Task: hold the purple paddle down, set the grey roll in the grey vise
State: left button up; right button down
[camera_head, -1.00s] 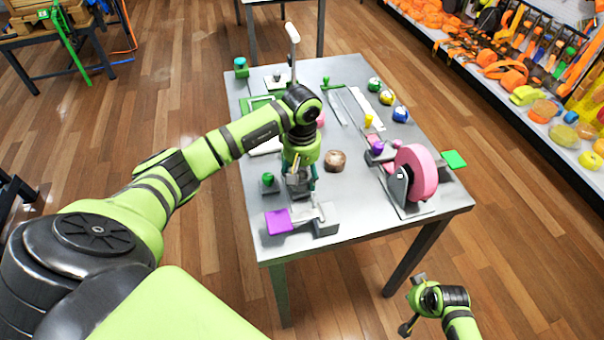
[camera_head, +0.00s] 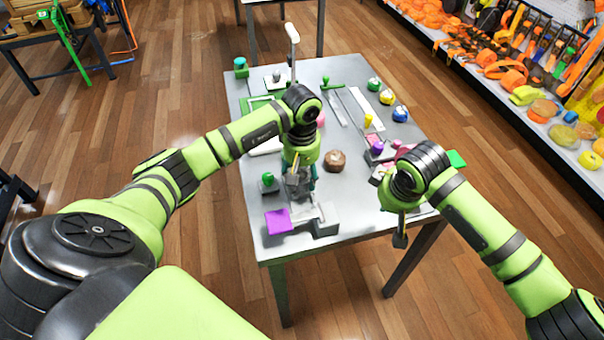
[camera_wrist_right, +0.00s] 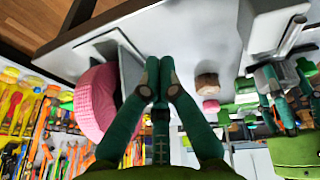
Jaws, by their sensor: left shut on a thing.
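The purple paddle (camera_head: 278,221) lies at the table's near left corner, beside the grey vise (camera_head: 325,226). My left gripper (camera_head: 299,190) points down just above and behind the vise. It is shut on a small grey thing, apparently the grey roll, mostly hidden by the fingers. Whether it touches the vise I cannot tell. My right gripper (camera_head: 400,232) hangs over the near right part of the table, apart from the paddle. In the right wrist view its fingertips (camera_wrist_right: 160,78) are together with nothing seen between them. My left gripper shows at the right there (camera_wrist_right: 285,95).
A brown roll (camera_head: 335,161) stands mid-table. A large pink wheel (camera_wrist_right: 97,100) on a grey stand is mostly behind my right arm in the head view. A green knob (camera_head: 268,180) on a block is left of my left gripper. Several coloured balls and levers are farther back.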

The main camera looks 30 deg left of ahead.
jog(key=s+a+r+n+g+y, duration=0.1)
jog(key=s+a+r+n+y, duration=0.15)
jog(key=s+a, duration=0.55)
jog(key=s+a+r+n+g+y, duration=0.15)
jog(key=s+a+r, duration=0.25)
jog(key=s+a, duration=0.45)
jog(key=shift+t+y, duration=0.35)
jog(key=shift+y, duration=0.05)
jog(key=shift+w+a+f, duration=0.3)
jog(key=shift+a+f, duration=0.05)
jog(key=shift+f, duration=0.8)
jog(key=shift+w+a+f, duration=0.3)
jog(key=shift+a+f, duration=0.1)
jog(key=shift+f, duration=0.75)
jog(key=shift+w+a+f, duration=0.3)
jog(key=shift+a+f, duration=0.05)
jog(key=shift+f, duration=0.8)
jog(key=shift+f, duration=0.1)
